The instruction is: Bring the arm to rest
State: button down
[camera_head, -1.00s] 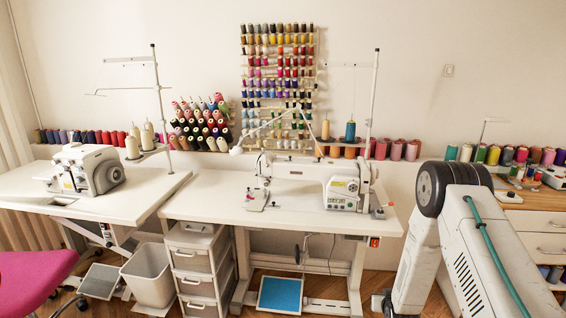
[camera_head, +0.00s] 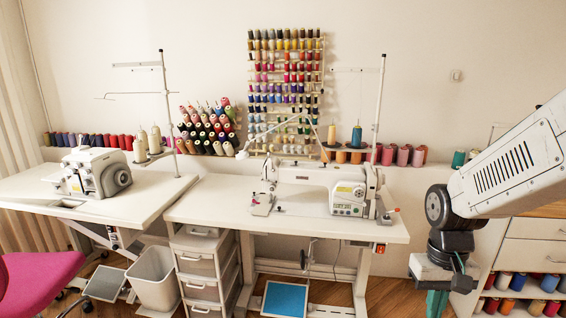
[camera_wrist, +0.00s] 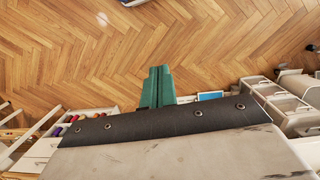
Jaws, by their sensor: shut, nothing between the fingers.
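My gripper shows at the lower right of the head view, hanging below the dark wrist joint, with its green fingers (camera_head: 437,303) cut by the bottom edge. In the wrist view the green fingers of my gripper (camera_wrist: 157,85) lie side by side, shut, with nothing between them. They are over bare wooden floor. My gripper is right of the sewing table (camera_head: 290,220) and apart from it in the head view.
A white sewing machine (camera_head: 345,192) stands on the table. An overlocker (camera_head: 95,172) is on the left table. A drawer unit (camera_head: 540,250) with thread spools stands behind my arm at right. A white bin (camera_head: 153,277) and pink chair (camera_head: 38,282) are at lower left.

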jog(key=s+a+r+t, duration=0.2)
jog(key=s+r+t, duration=0.1)
jog(key=s+r, duration=1)
jog(key=shift+s+a+n, duration=0.25)
jog(key=shift+s+n, duration=0.15)
jog(key=shift+s, duration=0.05)
